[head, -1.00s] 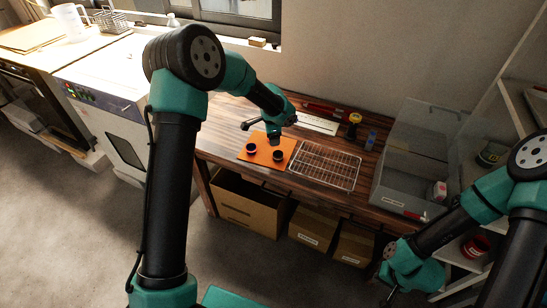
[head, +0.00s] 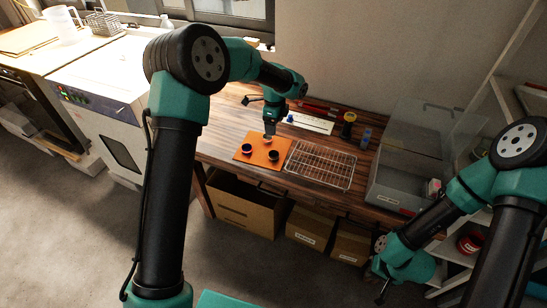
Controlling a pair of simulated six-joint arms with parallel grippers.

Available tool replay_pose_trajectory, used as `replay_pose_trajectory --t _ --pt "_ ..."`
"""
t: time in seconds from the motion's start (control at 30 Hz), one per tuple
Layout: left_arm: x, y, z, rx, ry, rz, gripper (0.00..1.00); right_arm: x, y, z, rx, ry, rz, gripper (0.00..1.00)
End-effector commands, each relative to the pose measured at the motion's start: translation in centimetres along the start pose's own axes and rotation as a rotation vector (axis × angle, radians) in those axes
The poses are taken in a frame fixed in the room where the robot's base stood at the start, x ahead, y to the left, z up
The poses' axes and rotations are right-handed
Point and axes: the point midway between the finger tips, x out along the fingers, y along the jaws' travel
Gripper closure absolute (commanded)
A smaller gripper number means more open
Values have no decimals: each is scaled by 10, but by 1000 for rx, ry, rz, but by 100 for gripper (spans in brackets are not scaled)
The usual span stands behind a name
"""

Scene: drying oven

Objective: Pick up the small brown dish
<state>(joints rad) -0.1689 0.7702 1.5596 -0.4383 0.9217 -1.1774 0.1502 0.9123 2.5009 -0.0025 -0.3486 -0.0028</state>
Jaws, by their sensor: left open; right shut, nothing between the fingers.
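An orange mat (head: 243,157) lies on the wooden table. Two small dark round dishes stand on its front part, a left one (head: 247,149) and a right one (head: 274,155). A small brownish shape (head: 268,139), seemingly the brown dish, shows at the back of the mat, just under my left gripper. My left gripper (head: 270,131) points down with its jaws open, above that shape; I cannot tell whether it touches it. My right gripper (head: 381,292) is shut and empty, low at the right, off the table's front.
A wire rack (head: 320,165) lies right of the mat. A clear-lidded grey bin (head: 400,185) stands at the table's right end. A white strip (head: 312,123), a yellow-topped dark item (head: 348,125) and a blue item (head: 366,138) lie behind. The white oven (head: 105,115) is left.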

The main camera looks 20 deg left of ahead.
Motion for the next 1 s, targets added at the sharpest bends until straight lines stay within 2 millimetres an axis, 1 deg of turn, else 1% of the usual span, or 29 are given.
replay_pose_trajectory --t 0.17,0.6,0.7,0.8,1.0 --pt "25 1 0 0 0 4 25 0 0 0 0 0 0 100" --pt "100 0 1 -1 0 3 25 0 0 0 0 0 0 100" --pt "111 0 1 0 -1 2 25 0 0 0 0 0 0 100" --pt "117 0 0 -1 0 0 25 0 0 0 0 0 0 100" --pt "117 0 0 -1 0 0 25 0 0 0 0 0 0 100"
